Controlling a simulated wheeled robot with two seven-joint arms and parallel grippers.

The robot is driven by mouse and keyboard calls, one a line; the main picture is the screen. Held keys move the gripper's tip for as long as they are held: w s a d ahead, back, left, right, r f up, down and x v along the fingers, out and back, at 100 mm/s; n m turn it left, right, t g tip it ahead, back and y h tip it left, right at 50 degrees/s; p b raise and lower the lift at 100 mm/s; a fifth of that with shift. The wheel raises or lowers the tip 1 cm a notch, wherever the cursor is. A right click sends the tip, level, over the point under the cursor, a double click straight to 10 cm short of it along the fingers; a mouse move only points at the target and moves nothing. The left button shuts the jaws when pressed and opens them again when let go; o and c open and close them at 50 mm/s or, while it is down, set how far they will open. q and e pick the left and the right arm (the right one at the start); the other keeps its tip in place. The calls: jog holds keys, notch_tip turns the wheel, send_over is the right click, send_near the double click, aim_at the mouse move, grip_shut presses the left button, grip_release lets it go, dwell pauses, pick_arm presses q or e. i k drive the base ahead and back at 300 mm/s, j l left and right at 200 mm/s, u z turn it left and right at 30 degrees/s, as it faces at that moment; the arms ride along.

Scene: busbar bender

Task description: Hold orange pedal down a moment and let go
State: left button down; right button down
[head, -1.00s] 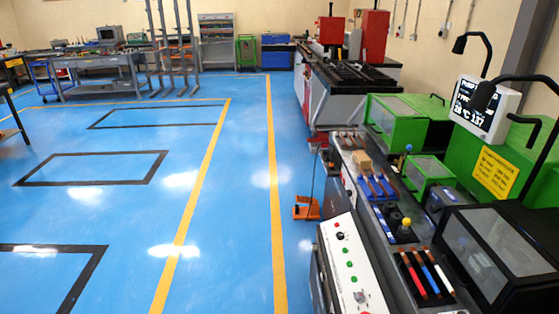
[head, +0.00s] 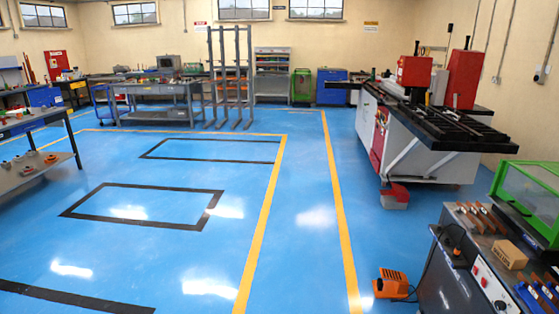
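The orange pedal (head: 392,284) sits on the blue floor at the lower right, just left of the grey machine bench. A dark cable runs from its right side towards the bench. It stands apart from the yellow floor line to its left. Neither of my grippers shows in the head view, so nothing of mine is seen touching the pedal.
The bench (head: 462,275) with a control panel, tools and a green guard (head: 530,200) stands at the lower right. A red pedal (head: 395,196) lies by the white and red machine (head: 420,150) farther back. A table (head: 40,135) stands at left. The blue floor between is clear.

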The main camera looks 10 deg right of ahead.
aim_at(390, 275)
jog(key=i+z, duration=0.25)
jog(key=i, duration=0.6)
jog(key=i+z, duration=0.25)
jog(key=i, duration=0.55)
jog(key=i+l+z, duration=0.35)
jog(key=i, duration=0.5)
jog(key=i+j+z, duration=0.1)
jog(key=i+z, duration=0.25)
jog(key=i, duration=0.55)
jog(key=i+l+u, duration=0.1)
jog(key=i, duration=0.25)
jog(key=l, duration=0.1)
